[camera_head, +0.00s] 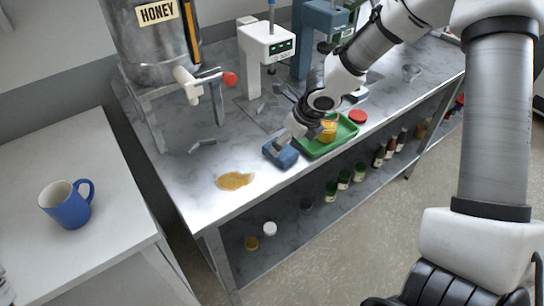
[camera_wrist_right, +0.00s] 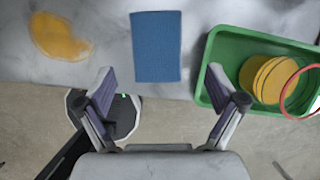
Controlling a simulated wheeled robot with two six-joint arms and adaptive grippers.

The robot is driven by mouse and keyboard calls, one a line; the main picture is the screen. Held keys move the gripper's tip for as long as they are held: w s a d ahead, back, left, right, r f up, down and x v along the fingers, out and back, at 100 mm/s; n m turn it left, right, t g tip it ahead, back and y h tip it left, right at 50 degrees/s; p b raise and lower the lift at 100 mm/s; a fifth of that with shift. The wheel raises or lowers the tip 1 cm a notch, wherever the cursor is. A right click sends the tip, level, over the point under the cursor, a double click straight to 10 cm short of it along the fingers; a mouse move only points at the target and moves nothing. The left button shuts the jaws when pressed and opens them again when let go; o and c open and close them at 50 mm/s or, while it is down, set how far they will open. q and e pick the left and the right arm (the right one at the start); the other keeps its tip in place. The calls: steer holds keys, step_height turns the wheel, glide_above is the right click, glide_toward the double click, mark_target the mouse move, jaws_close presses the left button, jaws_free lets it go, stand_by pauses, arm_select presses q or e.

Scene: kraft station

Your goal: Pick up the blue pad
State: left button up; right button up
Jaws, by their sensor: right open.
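The blue pad (camera_head: 281,156) lies flat on the marble-look counter near its front edge, between an amber spill and a green tray. In the right wrist view the whole pad (camera_wrist_right: 156,47) shows as a blue rectangle, ahead of the fingertips. My right gripper (camera_wrist_right: 160,84) is open and empty, its fingers spread wider than the pad. In the head view my right gripper (camera_head: 286,141) is over the pad and hides part of it. Whether it touches the pad cannot be told.
The green tray (camera_head: 342,138) with yellow-orange discs stands close to the pad's right. The amber spill (camera_head: 235,181) lies to its left. A honey tank (camera_head: 150,50) and a white device (camera_head: 266,44) stand behind. A blue mug (camera_head: 68,206) is on the separate left table.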

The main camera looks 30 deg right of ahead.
steer(key=x, duration=0.1)
steer(key=b+x, duration=0.1)
steer(key=x, duration=0.2)
steer(key=shift+w+a+f, duration=0.15)
steer(key=shift+w+a, duration=0.25)
steer(key=shift+w, duration=0.05)
steer(key=shift+c, duration=0.4)
steer(key=c, duration=1.1)
steer(key=shift+o, duration=0.2)
step_height(320, 180, up, 10)
steer(key=p, duration=0.8)
